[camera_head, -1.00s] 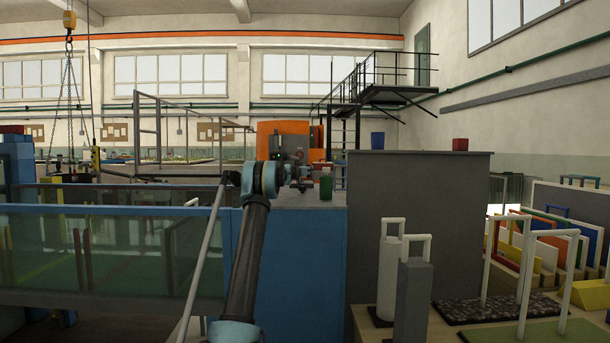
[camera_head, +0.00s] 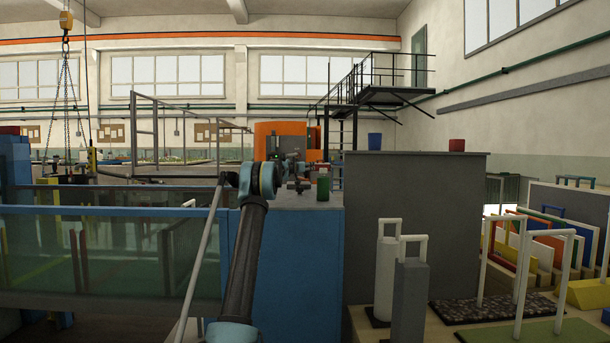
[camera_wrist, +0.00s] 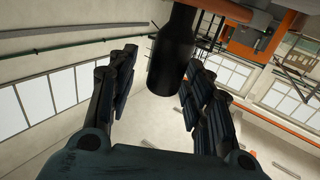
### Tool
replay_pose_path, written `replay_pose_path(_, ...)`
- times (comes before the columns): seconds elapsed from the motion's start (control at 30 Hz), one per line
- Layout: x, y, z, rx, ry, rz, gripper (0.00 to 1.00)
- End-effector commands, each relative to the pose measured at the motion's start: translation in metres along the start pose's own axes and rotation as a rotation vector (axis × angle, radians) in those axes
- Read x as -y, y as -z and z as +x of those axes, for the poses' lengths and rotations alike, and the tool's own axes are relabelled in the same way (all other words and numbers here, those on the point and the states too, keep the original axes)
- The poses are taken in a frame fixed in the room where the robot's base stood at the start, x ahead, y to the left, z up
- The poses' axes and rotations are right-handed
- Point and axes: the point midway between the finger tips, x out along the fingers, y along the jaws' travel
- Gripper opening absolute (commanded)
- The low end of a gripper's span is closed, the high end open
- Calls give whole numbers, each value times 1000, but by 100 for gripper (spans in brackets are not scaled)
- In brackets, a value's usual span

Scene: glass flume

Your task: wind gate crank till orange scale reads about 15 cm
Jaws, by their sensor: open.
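In the wrist view a dark, bottle-shaped grip (camera_wrist: 175,55), which looks like the crank handle, hangs from an orange-brown part (camera_wrist: 238,12). My gripper (camera_wrist: 160,88) is open, with a finger on each side of the grip's lower end. No closed contact shows. In the head view my gripper (camera_head: 298,172) is small and partly behind my arm, in front of an orange housing (camera_head: 285,138) above the blue flume end. The crank's arm and the gate cannot be made out. I cannot pick out the orange scale or read it.
A green jar (camera_head: 323,186) stands on the blue end block (camera_head: 290,265), right of my gripper. A grey cabinet (camera_head: 415,205) stands further right, with handled blocks (camera_head: 411,300) in front. The glass flume wall (camera_head: 110,255) runs left. A chain hoist (camera_head: 65,22) hangs at far left.

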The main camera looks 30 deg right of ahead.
Motion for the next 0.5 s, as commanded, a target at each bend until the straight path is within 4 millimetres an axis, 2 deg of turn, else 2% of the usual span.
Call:
replay_pose_path(0.1,0,21,0,0,-1,0,46)
replay_pose_path(0.3,0,50,1,0,-2,-1,46)
replay_pose_path(0.5,1,67,2,0,-2,-1,46)
